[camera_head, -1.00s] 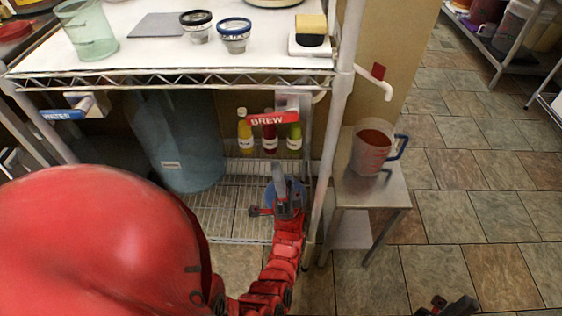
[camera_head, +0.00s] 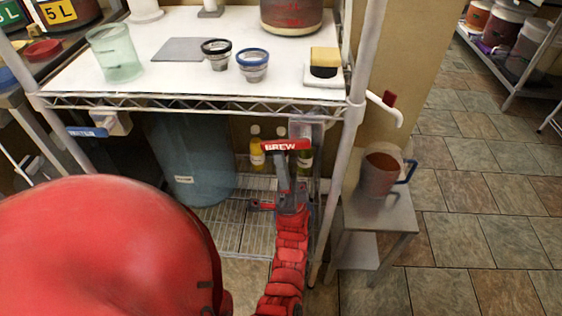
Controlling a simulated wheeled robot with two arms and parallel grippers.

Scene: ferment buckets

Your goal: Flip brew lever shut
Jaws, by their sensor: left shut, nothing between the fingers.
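The red brew lever (camera_head: 286,145), labelled BREW, lies roughly level below the shelf's front edge, in front of several bottles. My left gripper (camera_head: 282,163) is shut and empty. Its fingertips point up and are just below the lever's middle in the picture; I cannot tell whether they touch it. A white pipe (camera_head: 386,108) with a red tip comes out at the right of the shelf. A clear pitcher (camera_head: 381,177) with a blue handle and reddish-brown liquid stands near it on a small metal table. My right gripper is not in view.
The white shelf top (camera_head: 170,42) carries cups, a green-tinted beaker (camera_head: 116,52) and a scale with a sponge (camera_head: 324,65). A blue lever (camera_head: 88,132) sits at the left. A large bluish bucket (camera_head: 190,160) stands below. A shelf post (camera_head: 350,150) is close right of my gripper.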

